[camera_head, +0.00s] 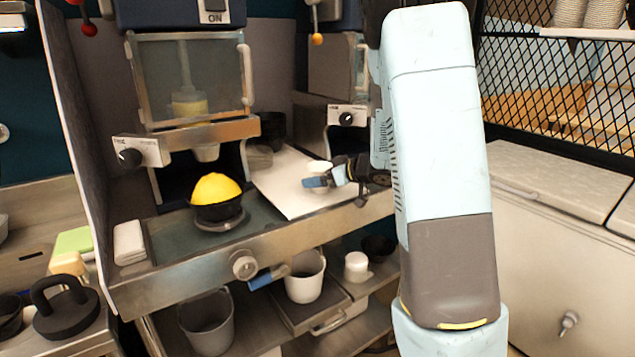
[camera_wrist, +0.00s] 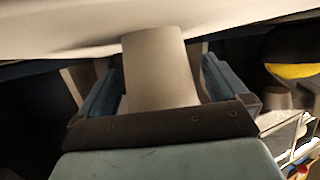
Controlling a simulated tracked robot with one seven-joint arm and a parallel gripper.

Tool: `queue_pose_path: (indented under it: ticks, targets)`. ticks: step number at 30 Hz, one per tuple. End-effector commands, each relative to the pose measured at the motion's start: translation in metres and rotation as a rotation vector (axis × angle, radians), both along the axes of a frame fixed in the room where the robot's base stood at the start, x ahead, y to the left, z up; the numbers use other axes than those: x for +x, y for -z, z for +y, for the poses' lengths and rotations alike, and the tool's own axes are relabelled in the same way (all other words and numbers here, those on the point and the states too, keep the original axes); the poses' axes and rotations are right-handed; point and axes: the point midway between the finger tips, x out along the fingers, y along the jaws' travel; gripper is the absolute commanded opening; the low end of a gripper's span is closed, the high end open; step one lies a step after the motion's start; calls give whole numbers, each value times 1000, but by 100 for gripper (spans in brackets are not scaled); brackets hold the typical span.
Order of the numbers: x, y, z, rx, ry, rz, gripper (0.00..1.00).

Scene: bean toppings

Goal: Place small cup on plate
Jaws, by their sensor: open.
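A small pale cup (camera_head: 319,166) shows beside my gripper (camera_head: 328,180) in the head view, over a white flat sheet-like surface (camera_head: 282,178). In the wrist view, the greyish small cup (camera_wrist: 155,70) is between the two blue fingers of my gripper (camera_wrist: 158,78). The fingers are open on either side of it, with gaps. The cup's far end meets a wide white surface (camera_wrist: 60,28). I cannot tell whether the white surface is the plate. My arm hides part of the gripper in the head view.
A black bowl with a yellow mound (camera_head: 216,190) stands on the machine's left shelf. A metal front rail (camera_head: 250,255) with a knob runs below. White cups (camera_head: 305,277) and a grey bucket (camera_head: 207,322) stand underneath. A wire mesh (camera_head: 560,80) is at right.

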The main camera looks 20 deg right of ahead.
Motion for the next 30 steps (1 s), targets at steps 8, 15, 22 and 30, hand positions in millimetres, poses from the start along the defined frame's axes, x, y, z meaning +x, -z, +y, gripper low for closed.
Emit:
queue_pose_path:
  ticks: [8, 15, 22, 30]
  targets:
    - [5, 2, 4, -1, 1, -1, 100]
    - [5, 3, 4, -1, 2, 0, 85]
    - [5, 3, 3, -1, 2, 0, 63]
    - [5, 3, 3, -1, 2, 0, 46]
